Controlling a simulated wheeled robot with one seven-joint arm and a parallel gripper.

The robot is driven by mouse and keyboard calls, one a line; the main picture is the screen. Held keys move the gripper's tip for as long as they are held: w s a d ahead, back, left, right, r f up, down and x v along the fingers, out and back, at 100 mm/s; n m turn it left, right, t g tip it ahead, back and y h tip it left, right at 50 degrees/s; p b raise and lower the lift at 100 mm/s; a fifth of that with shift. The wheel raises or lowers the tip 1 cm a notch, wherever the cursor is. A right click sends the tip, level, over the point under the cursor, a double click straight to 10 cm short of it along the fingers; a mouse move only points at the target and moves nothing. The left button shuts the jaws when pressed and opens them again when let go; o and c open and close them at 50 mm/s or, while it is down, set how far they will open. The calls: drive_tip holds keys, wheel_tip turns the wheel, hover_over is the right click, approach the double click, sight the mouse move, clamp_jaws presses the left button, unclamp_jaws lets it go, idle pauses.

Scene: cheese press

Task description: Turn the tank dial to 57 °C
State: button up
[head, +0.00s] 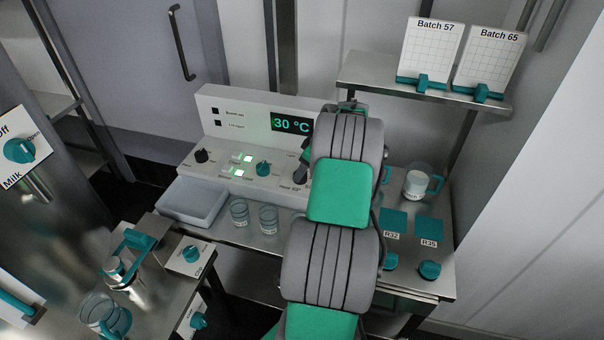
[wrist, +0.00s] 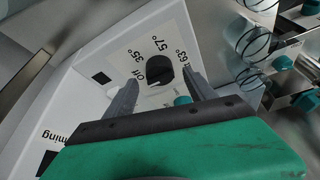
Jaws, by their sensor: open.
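The tank dial is a black round knob (wrist: 158,70) on the white panel, ringed by the marks Off, 35°, 57° and 63° in the wrist view. Which mark it points to is not clear. In the head view the dial (head: 299,177) is partly hidden by my arm. The display (head: 291,124) on the panel reads 30 °C. My gripper (wrist: 160,79) is open, with one finger on each side of the dial and nothing held. I cannot tell whether the fingers touch it.
Glass beakers (head: 268,218) stand in front. A white tray (head: 194,202) lies at the left. A milk jug (head: 417,184) stands right of my arm, below a shelf (head: 420,92).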

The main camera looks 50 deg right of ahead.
drive_tip(key=shift+x, duration=1.4)
drive_tip(key=shift+c, duration=0.4)
drive_tip(key=c, duration=1.3)
